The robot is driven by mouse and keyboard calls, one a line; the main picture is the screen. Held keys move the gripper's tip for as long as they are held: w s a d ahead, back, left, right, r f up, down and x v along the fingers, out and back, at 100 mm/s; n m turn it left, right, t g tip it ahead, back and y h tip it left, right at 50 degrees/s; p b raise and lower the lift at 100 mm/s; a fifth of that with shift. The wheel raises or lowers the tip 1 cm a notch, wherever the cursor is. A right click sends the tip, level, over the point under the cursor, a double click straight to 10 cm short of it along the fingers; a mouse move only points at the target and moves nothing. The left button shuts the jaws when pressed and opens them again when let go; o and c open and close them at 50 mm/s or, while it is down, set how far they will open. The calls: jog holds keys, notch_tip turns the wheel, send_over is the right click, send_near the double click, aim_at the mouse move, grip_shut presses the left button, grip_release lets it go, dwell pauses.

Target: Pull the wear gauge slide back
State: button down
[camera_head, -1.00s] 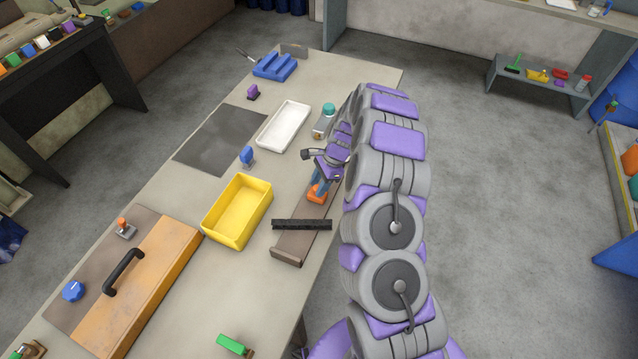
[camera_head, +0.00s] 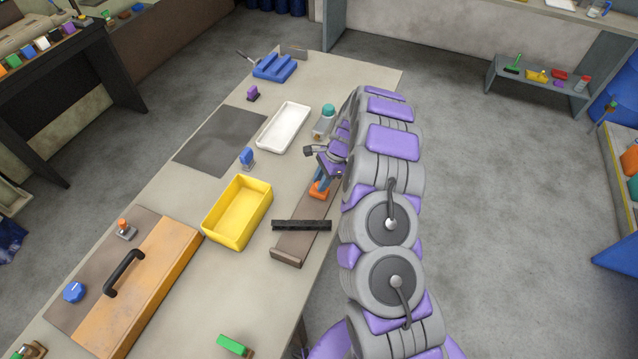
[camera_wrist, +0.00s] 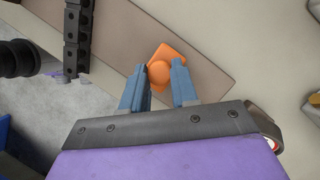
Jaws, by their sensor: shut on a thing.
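The wear gauge is a brown flat board (camera_head: 288,245) near the right edge of the bench, with a black toothed bar (camera_head: 301,225) lying across it. An orange slide (camera_head: 318,190) with a round knob sits on the board's far part; in the wrist view the slide (camera_wrist: 172,58) shows between the fingers. My gripper (camera_wrist: 159,72) has its two blue fingers closed around the orange knob. In the head view my gripper (camera_head: 322,180) comes down from above on the slide, and my arm hides the board's far end.
A yellow bin (camera_head: 238,212) stands left of the board. A white tray (camera_head: 284,127), a blue knobbed piece (camera_head: 247,157) and a teal-capped bottle (camera_head: 325,118) lie farther back. A green block (camera_head: 234,345) is at the front. Bare bench surrounds the board's left side.

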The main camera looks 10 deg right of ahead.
jog(key=w+d, duration=0.2)
jog(key=shift+w, duration=0.3)
jog(key=shift+w+d+p, duration=0.25)
jog(key=shift+w+p, duration=0.05)
jog(key=shift+w, duration=0.2)
jog(key=shift+r, duration=0.1)
jog(key=c, duration=0.9)
grip_release()
jog(key=shift+w+d, duration=0.1)
jog(key=shift+w, duration=0.05)
jog(key=p+v, duration=0.1)
jog(key=v, duration=1.6)
jog(key=shift+d, duration=0.15)
